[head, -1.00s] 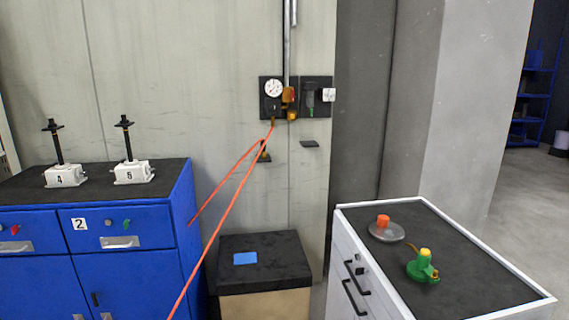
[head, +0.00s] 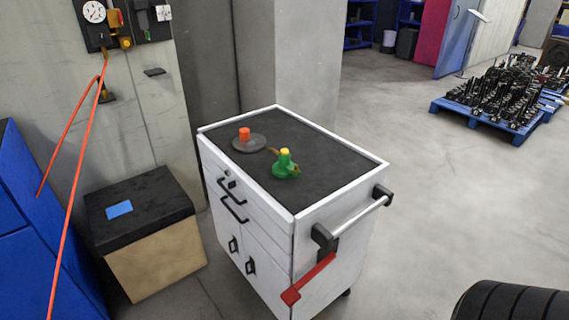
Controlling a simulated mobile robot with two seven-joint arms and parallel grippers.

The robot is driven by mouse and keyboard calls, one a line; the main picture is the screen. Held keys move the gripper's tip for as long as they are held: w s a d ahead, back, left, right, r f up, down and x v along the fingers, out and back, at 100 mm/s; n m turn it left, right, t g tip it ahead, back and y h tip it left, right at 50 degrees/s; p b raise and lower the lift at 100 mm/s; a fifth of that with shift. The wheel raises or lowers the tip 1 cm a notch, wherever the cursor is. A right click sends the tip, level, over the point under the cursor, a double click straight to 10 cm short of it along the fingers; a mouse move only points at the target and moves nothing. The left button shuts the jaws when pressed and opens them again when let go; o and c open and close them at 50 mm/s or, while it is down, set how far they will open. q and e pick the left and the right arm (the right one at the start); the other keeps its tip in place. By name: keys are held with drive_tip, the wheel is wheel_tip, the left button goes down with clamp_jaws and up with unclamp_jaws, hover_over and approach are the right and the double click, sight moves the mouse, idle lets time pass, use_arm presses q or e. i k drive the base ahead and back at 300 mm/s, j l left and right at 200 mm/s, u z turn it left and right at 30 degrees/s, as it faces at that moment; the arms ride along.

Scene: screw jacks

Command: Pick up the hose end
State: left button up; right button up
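An orange-red hose (head: 78,170) hangs from the air fitting below a round gauge (head: 94,12) on the wall at upper left. One length runs down and out of the bottom of the head view. Another length slants down toward the blue cabinet. I cannot make out a hose end for certain; the lower length leaves the picture. Neither of my grippers shows in the head view.
A white cart (head: 268,220) with a black top stands in the middle, carrying a green tool (head: 286,168) and an orange-topped disc (head: 246,142). A black-topped box (head: 150,262) stands left of it. A blue pallet (head: 490,118) lies far right. Floor between is open.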

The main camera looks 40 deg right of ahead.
sight(104, 94)
drive_tip(key=i, duration=1.8)
